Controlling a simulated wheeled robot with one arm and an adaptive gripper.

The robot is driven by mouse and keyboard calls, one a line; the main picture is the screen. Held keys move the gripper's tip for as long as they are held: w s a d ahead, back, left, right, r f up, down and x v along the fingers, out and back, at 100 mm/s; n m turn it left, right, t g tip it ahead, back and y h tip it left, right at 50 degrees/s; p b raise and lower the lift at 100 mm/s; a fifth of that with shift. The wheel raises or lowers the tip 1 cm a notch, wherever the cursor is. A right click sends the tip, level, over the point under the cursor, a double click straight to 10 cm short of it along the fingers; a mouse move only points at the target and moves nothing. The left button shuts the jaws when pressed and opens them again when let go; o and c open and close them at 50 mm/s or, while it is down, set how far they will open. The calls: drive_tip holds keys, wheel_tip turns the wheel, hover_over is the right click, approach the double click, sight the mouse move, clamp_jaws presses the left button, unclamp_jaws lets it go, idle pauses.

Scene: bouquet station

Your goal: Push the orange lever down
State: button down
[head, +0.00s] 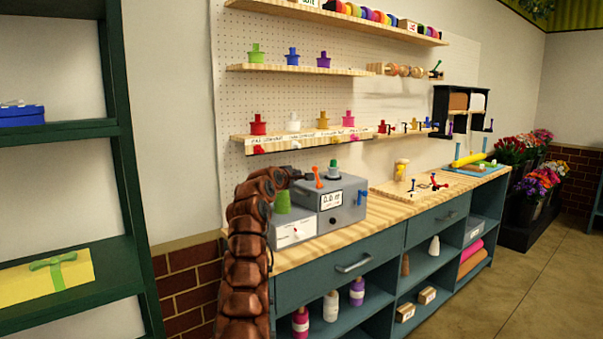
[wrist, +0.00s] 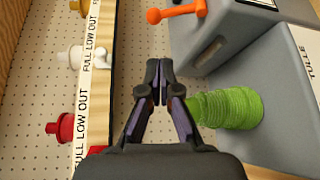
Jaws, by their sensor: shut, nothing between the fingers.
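The orange lever (head: 318,178) stands on the left part of the grey box machine (head: 345,205) on the workbench; it leans slightly, knob up. In the wrist view the lever (wrist: 178,11) is at the top, with its round knob at the left end. My gripper (head: 308,177) is beside the lever, on its left in the head view; I cannot tell whether they touch there. In the wrist view my gripper (wrist: 159,80) has its fingertips together with nothing between them, and a gap separates them from the lever.
A green ribbed cone (wrist: 230,108) stands close beside my fingers; it also shows in the head view (head: 283,203). A labelled shelf (wrist: 98,85) with coloured knobs runs along the pegboard behind.

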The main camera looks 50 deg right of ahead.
drive_tip(key=shift+s+d+r, duration=0.2)
drive_tip(key=shift+s+r, duration=0.05)
drive_tip(key=shift+w+a, duration=0.15)
drive_tip(key=shift+w, duration=0.05)
drive_tip(key=p+x, duration=0.3)
drive_tip(key=p, duration=0.1)
drive_tip(key=p+x, duration=0.3)
drive_tip(key=p, duration=0.1)
drive_tip(key=p+x, duration=0.3)
drive_tip(key=p, duration=0.1)
drive_tip(key=shift+r, duration=0.4)
drive_tip(key=shift+d+f+p, duration=0.3)
drive_tip(key=shift+d+p, duration=0.2)
drive_tip(key=shift+p, duration=0.5)
drive_tip(key=shift+f, duration=0.1)
